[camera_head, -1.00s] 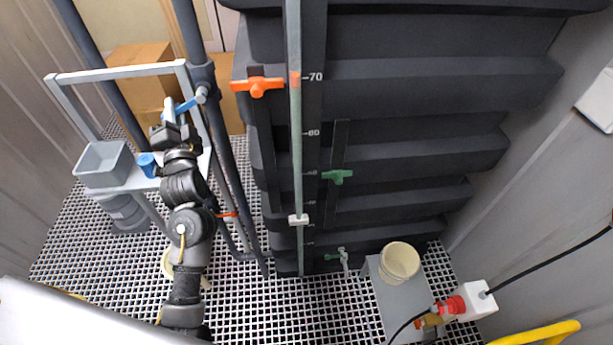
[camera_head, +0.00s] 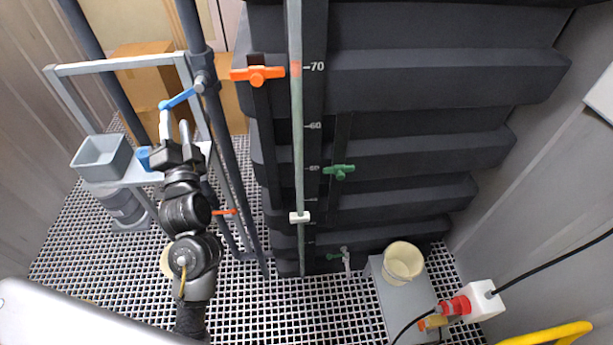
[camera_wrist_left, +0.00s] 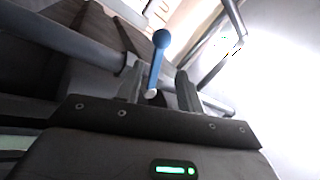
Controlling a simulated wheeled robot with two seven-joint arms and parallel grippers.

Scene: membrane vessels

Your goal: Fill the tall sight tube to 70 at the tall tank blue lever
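The tall sight tube (camera_head: 298,150) runs up the front of the dark tank (camera_head: 420,80). It looks greenish below an orange-red mark at 70 and paler above; I cannot tell the exact liquid level. The blue lever (camera_head: 179,98) sits on the pipe left of the tank, slanting down to the left. My left gripper (camera_head: 174,128) is just below the lever, fingers apart and empty. In the left wrist view the lever (camera_wrist_left: 158,62) shows its ball end beyond the open fingers; contact is not clear. My right gripper is out of view.
An orange handle (camera_head: 258,76) and green handles (camera_head: 339,171) are on the tank front. A white clip (camera_head: 299,217) sits low on the tube. A grey bin (camera_head: 101,157) stands left of my arm. A cream bucket (camera_head: 402,262) stands at lower right.

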